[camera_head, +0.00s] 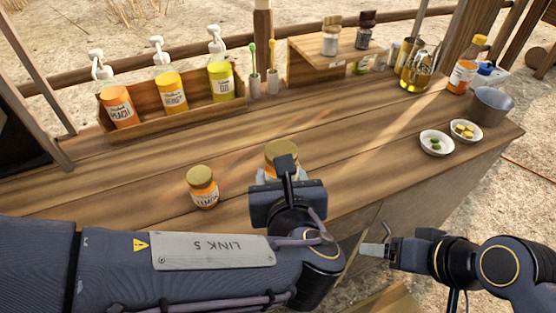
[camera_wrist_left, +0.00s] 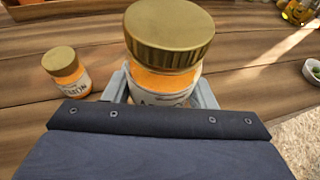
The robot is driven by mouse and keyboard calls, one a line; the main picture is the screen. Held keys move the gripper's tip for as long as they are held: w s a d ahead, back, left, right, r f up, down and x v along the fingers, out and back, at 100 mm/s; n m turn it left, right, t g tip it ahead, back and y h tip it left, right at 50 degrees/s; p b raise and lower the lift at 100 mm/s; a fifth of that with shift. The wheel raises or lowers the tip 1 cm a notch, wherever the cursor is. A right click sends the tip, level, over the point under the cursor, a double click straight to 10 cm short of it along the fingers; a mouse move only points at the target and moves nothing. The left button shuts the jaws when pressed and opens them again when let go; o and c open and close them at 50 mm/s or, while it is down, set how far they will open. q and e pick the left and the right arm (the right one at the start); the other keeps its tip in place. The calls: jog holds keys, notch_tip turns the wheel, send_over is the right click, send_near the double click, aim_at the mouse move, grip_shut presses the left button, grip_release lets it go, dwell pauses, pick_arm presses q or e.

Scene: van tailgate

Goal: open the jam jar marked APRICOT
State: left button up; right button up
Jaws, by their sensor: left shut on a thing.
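A jar with a gold lid and orange contents (camera_head: 281,153) stands on the wooden counter in the head view, partly hidden behind my left wrist. In the left wrist view the same jar (camera_wrist_left: 167,78) is large and upright with its lid on.
A second gold-lidded jar, seemingly marked LEMON (camera_head: 203,187), stands just left of the held jar. A rack of pump bottles (camera_head: 172,98) is at the back left. Small bowls (camera_head: 437,143) and a metal bucket (camera_head: 491,105) stand at the right. The middle counter is clear.

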pick_arm(q)
jog(key=shift+v, duration=1.2)
jog(key=o, duration=0.6)
jog(key=c, duration=0.8)
